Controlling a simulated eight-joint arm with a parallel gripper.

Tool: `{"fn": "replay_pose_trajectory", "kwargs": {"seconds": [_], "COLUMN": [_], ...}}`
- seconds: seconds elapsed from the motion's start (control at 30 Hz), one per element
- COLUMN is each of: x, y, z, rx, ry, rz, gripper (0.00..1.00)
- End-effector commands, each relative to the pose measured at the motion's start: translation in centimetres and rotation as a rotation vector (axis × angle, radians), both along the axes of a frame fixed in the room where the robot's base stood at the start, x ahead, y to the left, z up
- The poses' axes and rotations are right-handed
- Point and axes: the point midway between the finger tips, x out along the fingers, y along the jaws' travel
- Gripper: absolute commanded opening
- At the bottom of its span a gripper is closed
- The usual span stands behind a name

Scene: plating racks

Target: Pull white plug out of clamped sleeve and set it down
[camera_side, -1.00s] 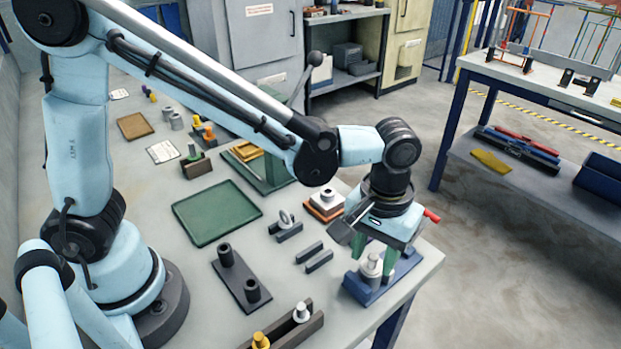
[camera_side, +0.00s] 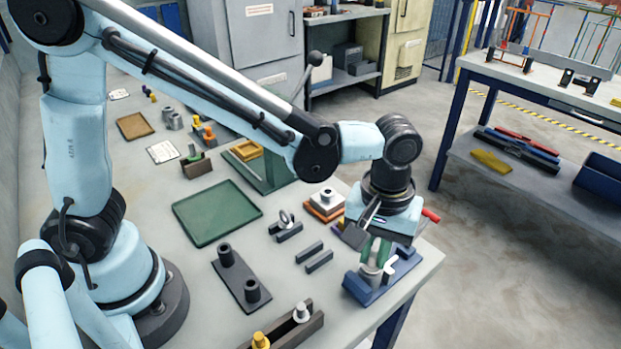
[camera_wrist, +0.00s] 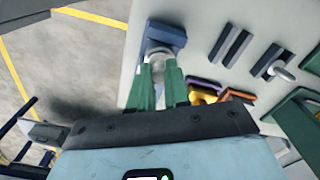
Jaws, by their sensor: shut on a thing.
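My gripper (camera_side: 376,250) has green fingers and points down over the blue clamp (camera_side: 361,290) near the table's right corner. The fingers are shut on the white plug, which is mostly hidden by them in the side view. In the wrist view my gripper (camera_wrist: 160,88) has a pale round shape, the plug (camera_wrist: 158,66), between its fingertips, close to the blue clamp (camera_wrist: 165,34). I cannot tell whether the plug is still seated in the sleeve.
A green tray (camera_side: 217,212) lies empty on the table. Near my gripper are dark bars (camera_side: 314,257), a ring on a block (camera_side: 287,226) and a stacked orange-and-white fixture (camera_side: 325,204). A dark rack (camera_side: 283,329) with pegs stands at the front.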

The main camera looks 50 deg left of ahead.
Motion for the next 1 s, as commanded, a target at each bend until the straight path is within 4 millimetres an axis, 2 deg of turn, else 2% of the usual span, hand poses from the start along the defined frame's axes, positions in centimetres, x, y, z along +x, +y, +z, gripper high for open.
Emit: {"fn": "replay_pose_trajectory", "kwargs": {"seconds": [0.2,0.53,1.0], "x": [0.0,0.0,0.0], "y": [0.0,0.0,0.0], "z": [0.2,0.3,2.0], "rx": [0.000,0.000,0.000], "ry": [0.000,0.000,0.000], "rz": [0.082,0.080,0.079], "gripper": [0.00,0.00,0.00]}}
